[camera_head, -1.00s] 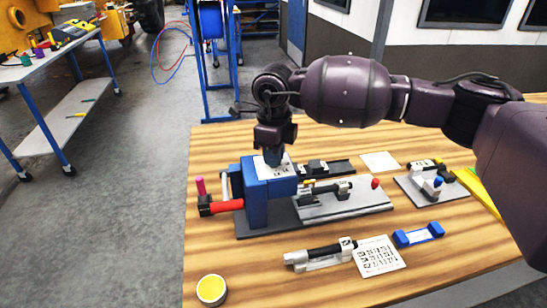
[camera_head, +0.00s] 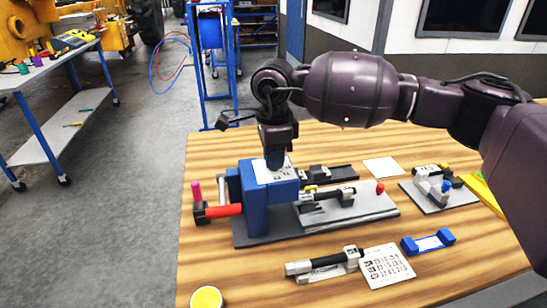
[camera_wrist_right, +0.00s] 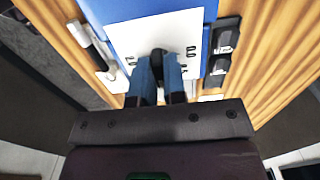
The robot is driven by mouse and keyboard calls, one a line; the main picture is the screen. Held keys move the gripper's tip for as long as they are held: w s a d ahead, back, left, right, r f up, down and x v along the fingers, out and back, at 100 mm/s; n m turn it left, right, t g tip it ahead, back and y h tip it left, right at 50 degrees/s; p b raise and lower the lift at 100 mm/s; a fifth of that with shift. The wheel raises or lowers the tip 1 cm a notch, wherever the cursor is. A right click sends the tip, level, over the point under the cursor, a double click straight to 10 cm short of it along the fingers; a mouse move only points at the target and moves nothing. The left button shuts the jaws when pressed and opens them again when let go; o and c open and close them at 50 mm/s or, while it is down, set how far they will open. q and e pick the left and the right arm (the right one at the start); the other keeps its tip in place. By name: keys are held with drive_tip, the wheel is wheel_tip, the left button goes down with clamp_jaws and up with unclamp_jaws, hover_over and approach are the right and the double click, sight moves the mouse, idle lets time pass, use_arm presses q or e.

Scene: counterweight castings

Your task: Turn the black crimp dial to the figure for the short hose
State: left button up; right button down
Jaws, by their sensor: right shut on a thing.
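The blue crimp press (camera_head: 256,210) stands on a dark base at the left of the wooden table. A white figure plate (camera_head: 266,174) lies on its top. My right gripper (camera_head: 274,161) points down onto this plate. In the right wrist view its blue fingers are shut on the black crimp dial (camera_wrist_right: 157,56). The fingers hide much of the dial, and the printed figures around it are too small to read. A black hose (camera_head: 325,257) lies in a pale holder at the front, beside a white card of printed figures (camera_head: 387,267). My left gripper is out of view.
A red-handled part (camera_head: 222,211) sticks out left of the press. A grey plate (camera_head: 350,210) with a black hose piece and a red knob is to its right. A blue holder (camera_head: 428,241) and a yellow-lidded pot (camera_head: 206,298) stand on the table.

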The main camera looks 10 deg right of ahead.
idle(0.3)
drive_tip(key=c, duration=1.2)
unclamp_jaws()
wheel_tip(320, 180, up, 11)
drive_tip(key=shift+f, duration=0.1)
drive_tip(key=shift+s, duration=0.1)
